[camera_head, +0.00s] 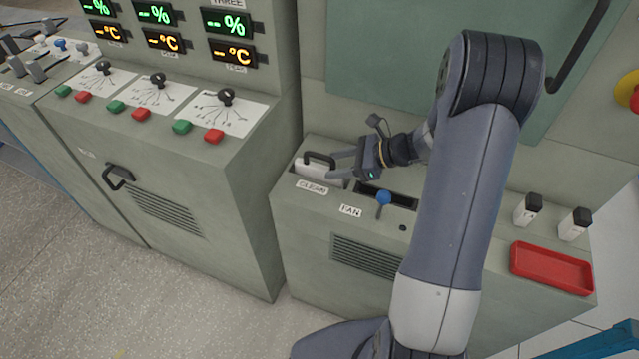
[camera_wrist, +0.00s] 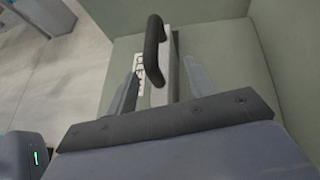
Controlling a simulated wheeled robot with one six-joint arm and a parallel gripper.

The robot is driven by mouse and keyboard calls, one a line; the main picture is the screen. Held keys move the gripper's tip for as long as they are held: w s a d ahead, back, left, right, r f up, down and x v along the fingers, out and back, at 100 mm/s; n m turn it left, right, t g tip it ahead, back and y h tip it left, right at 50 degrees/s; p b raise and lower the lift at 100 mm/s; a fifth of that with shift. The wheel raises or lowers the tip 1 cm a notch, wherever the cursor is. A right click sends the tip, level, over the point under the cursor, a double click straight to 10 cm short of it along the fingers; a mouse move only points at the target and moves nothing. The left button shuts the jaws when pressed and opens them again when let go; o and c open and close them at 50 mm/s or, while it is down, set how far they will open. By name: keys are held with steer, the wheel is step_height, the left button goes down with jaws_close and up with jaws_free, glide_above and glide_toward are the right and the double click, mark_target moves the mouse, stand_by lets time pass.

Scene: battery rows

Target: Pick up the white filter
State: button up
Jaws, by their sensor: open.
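The white filter (camera_head: 320,172) sits in a slot in the top of the low green-grey cabinet, with a black handle on it and a label reading "CLEAN" in front. In the wrist view the white filter (camera_wrist: 159,90) shows under its black handle (camera_wrist: 153,45). My gripper (camera_head: 338,163) is open and level with the filter's right side in the head view. In the wrist view my gripper (camera_wrist: 162,85) has one finger on each side of the filter and handle. I cannot tell whether the fingers touch it.
A blue-knobbed lever (camera_head: 383,198) stands by the "FAN" label, right of the filter. A red tray (camera_head: 551,268) and two black-topped white blocks (camera_head: 528,208) are farther right. A taller control console (camera_head: 170,130) with knobs and buttons stands at left.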

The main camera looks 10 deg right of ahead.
mark_target(327, 169)
steer(key=shift+x, duration=1.6)
steer(key=shift+c, duration=0.2)
jaws_close()
